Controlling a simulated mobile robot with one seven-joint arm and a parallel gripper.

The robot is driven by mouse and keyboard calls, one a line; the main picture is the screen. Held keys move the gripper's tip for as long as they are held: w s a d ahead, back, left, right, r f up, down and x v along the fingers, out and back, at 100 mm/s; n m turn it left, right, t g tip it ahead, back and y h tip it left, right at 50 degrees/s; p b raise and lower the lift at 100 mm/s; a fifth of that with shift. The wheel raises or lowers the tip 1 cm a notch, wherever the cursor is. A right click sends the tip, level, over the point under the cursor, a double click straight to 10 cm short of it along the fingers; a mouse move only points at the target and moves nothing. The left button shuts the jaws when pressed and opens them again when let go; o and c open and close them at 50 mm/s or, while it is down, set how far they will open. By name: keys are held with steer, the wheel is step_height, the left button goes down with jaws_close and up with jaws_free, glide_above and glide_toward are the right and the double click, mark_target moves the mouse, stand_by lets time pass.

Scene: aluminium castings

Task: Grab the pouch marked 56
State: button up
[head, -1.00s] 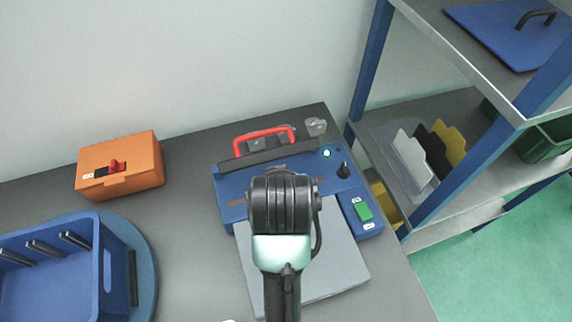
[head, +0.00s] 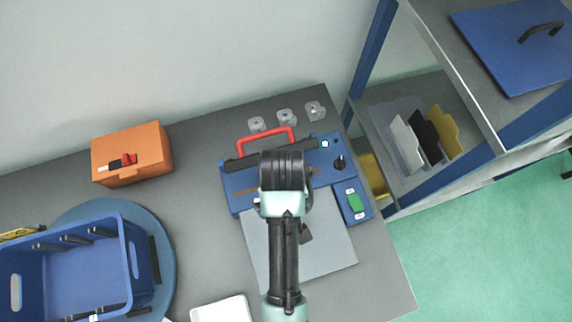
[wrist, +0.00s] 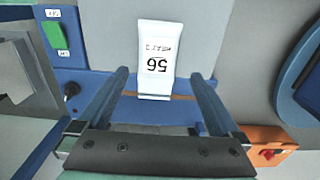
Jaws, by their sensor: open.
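The white pouch marked 56 (wrist: 158,62) shows in the wrist view, its print upside down there. It lies on the grey plate (wrist: 110,25) of a blue sealing machine (head: 235,190), its near end over the brown strip. My gripper (wrist: 159,75) is open. Its two fingers appear either side of the pouch's near end, with gaps on both sides and nothing between them held. I cannot tell the height of the fingers above the pouch. In the head view my arm hides the pouch and the gripper.
The machine's red handle (head: 266,133) rises behind my arm, with clear blocks (head: 286,116) beyond. An orange box (head: 131,155) stands at the back left. A blue crate (head: 75,270) sits on a round blue base (head: 168,262). A shelf rack (head: 372,100) stands right. Bare table lies between crate and machine.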

steer(key=shift+s+d+f+p, duration=0.15)
steer(key=shift+f+p, duration=0.25)
steer(key=shift+f, duration=1.3)
steer(key=shift+w+d+f+p, duration=0.1)
steer(key=shift+f+p, duration=0.25)
steer(key=shift+f, duration=1.35)
steer(key=c, duration=1.4)
steer(key=shift+r, duration=0.1)
